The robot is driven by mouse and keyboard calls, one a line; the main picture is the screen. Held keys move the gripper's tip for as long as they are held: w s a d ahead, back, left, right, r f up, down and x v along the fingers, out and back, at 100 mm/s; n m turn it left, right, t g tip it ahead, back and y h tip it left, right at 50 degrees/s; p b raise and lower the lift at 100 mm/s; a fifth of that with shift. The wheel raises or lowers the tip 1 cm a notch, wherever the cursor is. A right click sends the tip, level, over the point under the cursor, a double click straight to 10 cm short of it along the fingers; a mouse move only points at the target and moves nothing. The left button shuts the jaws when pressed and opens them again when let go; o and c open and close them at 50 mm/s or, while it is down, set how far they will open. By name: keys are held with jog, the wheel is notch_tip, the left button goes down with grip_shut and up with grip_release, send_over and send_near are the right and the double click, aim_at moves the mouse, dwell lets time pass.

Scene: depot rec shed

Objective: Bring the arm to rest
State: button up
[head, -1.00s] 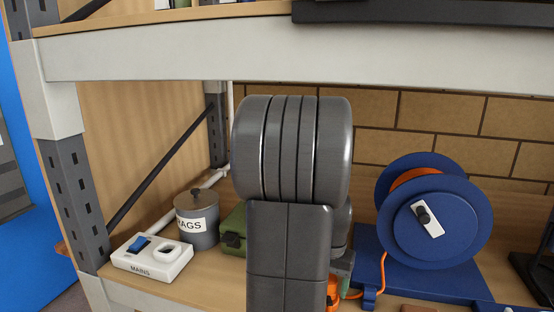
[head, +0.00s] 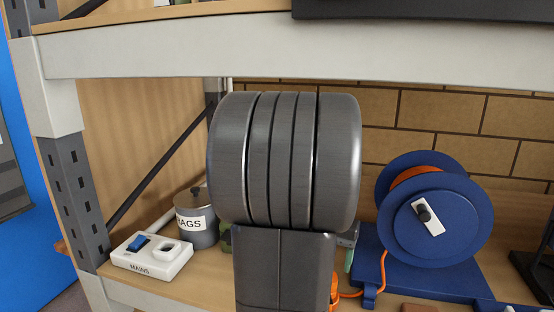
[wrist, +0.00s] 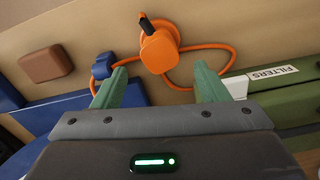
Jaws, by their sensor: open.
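My gripper (wrist: 155,88) shows in the wrist view with its two green fingers apart and nothing between them. Beyond the fingertips, an orange plug (wrist: 159,52) with a dark tip lies on the wooden shelf, with its orange cable curving around it. The plug appears clear of both fingers. In the head view my grey arm stands upright in the middle and hides most of the gripper. A sliver of orange plug (head: 334,290) shows just right of the arm.
A blue cable reel (head: 435,220) stands at the right. A white MAINS socket box (head: 151,256) and a RAGS pot (head: 196,222) stand at the left. A green FILTERS box (wrist: 285,90) lies right of the fingers, and a brown block (wrist: 46,64) lies left. The upper shelf beam (head: 300,50) spans above.

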notch_tip(320, 180, up, 6)
jog(key=f, duration=0.1)
notch_tip(320, 180, down, 13)
jog(key=shift+r, duration=0.1)
notch_tip(320, 180, up, 8)
jog(key=p, duration=0.6)
jog(key=shift+f, duration=0.2)
